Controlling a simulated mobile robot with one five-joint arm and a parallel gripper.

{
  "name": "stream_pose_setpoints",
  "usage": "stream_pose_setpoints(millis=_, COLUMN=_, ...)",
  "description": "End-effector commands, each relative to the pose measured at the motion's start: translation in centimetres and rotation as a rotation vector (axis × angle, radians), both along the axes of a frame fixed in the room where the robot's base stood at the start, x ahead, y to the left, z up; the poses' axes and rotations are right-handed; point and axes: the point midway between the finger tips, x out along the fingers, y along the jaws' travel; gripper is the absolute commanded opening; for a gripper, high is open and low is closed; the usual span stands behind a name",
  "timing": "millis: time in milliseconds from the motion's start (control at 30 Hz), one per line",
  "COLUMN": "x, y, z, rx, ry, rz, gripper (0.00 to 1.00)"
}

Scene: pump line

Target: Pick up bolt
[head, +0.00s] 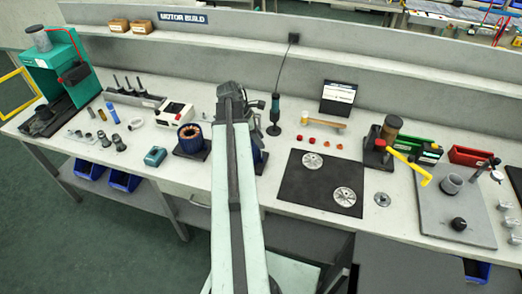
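My arm reaches up the middle of the head view, over the bench. My gripper (254,112) is dark and small at its far end, and the arm partly covers it. I cannot see whether its fingers are open or shut, or whether it holds anything. I cannot make out a bolt for certain. Several small metal parts (105,140) stand on the left of the bench, too small to identify. The arm hides part of the bench behind and below it.
A copper-wound stator (190,138) stands left of my arm. A dark upright tool (275,115) stands just right of the gripper. A black mat (318,193) holds two silver discs. The bench front has free room at left.

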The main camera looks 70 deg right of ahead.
Motion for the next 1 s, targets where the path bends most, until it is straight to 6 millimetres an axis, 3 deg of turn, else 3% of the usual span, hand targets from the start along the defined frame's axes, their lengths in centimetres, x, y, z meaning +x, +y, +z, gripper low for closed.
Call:
stream_pose_setpoints(millis=33, x=0.0, y=0.0, z=0.1, rx=0.000, ry=0.000, rz=0.000, gripper=0.26)
stream_pose_setpoints(millis=133, x=0.0, y=0.0, z=0.1, rx=0.000, ry=0.000, rz=0.000, gripper=0.00)
stream_pose_setpoints(millis=567, x=0.1, y=0.0, z=0.7, rx=0.000, ry=0.000, rz=0.001, gripper=0.00)
stream_pose_setpoints(millis=767, x=0.1, y=0.0, z=4.0, rx=0.000, ry=0.000, rz=0.001, gripper=0.00)
stream_pose_setpoints(millis=1000, x=0.1, y=0.0, z=9.1, rx=0.000, ry=0.000, rz=0.002, gripper=0.00)
